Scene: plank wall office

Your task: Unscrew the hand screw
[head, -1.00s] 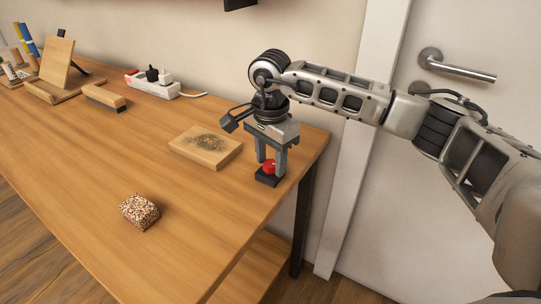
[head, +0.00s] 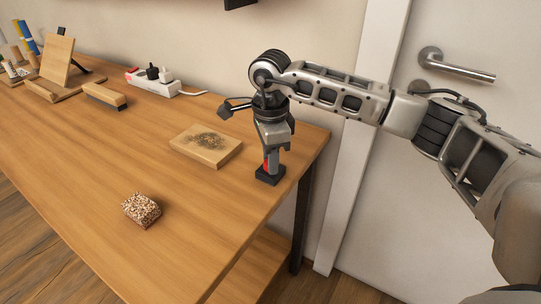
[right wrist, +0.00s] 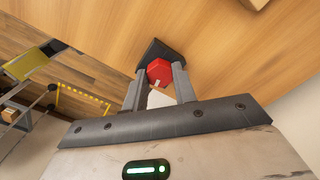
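The hand screw has a red knob (head: 266,164) on a black base (head: 270,176) near the right end of the table. My right gripper (head: 270,162) points straight down over it. In the right wrist view the red knob (right wrist: 159,72) sits snugly between the two fingertips (right wrist: 160,78), with no clear gap at either side. The black base (right wrist: 155,48) shows beyond it. In the head view one finger hides part of the knob. The thread is not visible. My left gripper is not in view.
A wooden block with a dark smudge (head: 206,145) lies just left of the gripper. A speckled sponge-like block (head: 142,210) lies at the front. A brush (head: 104,97), a power strip (head: 152,82) and a wooden stand (head: 56,72) are farther back. The table's right edge is close.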

